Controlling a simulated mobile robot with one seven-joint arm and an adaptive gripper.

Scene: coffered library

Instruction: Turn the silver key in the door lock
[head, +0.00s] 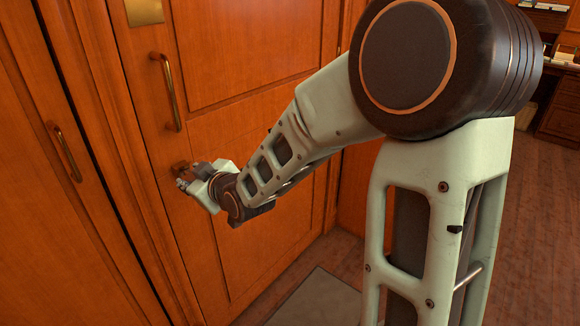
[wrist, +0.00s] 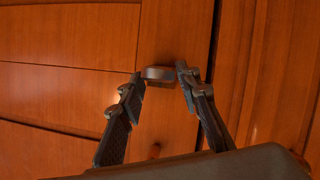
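The wooden door (head: 240,40) fills the left and middle of the head view. My gripper (head: 180,182) is close to the door, below its brass pull handle (head: 168,92). In the wrist view my gripper (wrist: 160,78) has its two fingers apart.
A brass plate (head: 145,12) is on the door above the handle. Another wooden panel with its own brass handle (head: 64,152) stands at the left. A grey mat (head: 318,300) lies on the floor before the door. Desk furniture (head: 562,105) is at the far right.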

